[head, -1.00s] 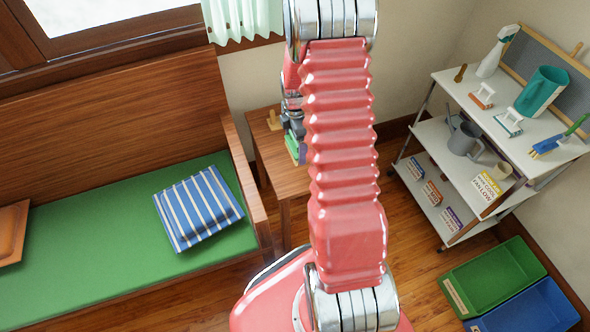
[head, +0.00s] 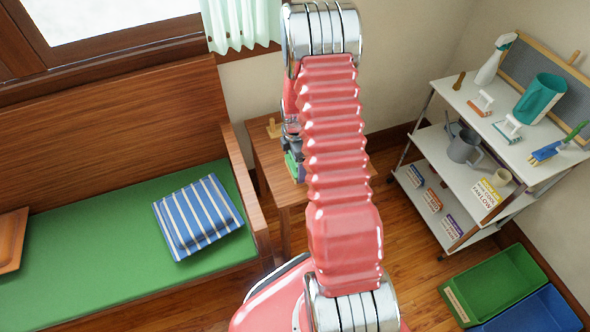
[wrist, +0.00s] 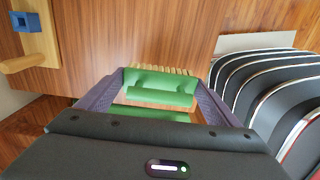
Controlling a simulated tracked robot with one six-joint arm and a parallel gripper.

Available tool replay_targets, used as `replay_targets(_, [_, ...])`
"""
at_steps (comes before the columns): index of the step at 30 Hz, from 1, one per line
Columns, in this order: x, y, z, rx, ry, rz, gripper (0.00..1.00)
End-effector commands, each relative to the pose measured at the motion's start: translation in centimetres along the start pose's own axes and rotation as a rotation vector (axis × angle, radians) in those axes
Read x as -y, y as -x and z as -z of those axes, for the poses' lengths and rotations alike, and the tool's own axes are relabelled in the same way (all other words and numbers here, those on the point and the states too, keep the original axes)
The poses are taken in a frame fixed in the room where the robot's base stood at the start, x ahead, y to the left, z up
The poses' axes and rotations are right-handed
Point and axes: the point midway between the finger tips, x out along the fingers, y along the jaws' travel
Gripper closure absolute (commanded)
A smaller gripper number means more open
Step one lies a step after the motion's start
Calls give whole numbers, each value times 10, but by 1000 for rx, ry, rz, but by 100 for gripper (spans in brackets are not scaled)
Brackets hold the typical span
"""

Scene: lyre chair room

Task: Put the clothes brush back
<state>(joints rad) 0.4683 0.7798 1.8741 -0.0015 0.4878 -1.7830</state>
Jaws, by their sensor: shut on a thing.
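The clothes brush looks like a green piece (wrist: 160,82) with a row of tan, bristle-like teeth along its far edge and a second green bar nearer me. My gripper (wrist: 155,97) is shut on it, with a purple-grey finger on each side. In the head view, a small green part (head: 293,165) shows beside my arm, above the wooden table; my arm hides most of the gripper there. A wooden stand (head: 273,127) sits on the table. In the wrist view the stand (wrist: 38,45) carries a blue square piece, left of the brush and apart from it.
The table (head: 292,190) stands beside a bench with a green seat (head: 100,260) and striped cushion (head: 198,217). Green (head: 490,280) and blue (head: 540,312) bins stand on the floor.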

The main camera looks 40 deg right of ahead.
Motion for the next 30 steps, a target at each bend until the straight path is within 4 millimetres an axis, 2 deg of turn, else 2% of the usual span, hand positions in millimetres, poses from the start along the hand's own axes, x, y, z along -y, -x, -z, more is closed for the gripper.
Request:
replay_targets(4, [0,-8,0,0,1,2,43])
replay_targets(12, [0,-36,0,0,1,0,43])
replay_targets(24, [0,-39,0,0,1,0,43])
replay_targets(25, [0,-39,0,0,1,0,12])
replay_targets(30, [0,-39,0,0,1,0,0])
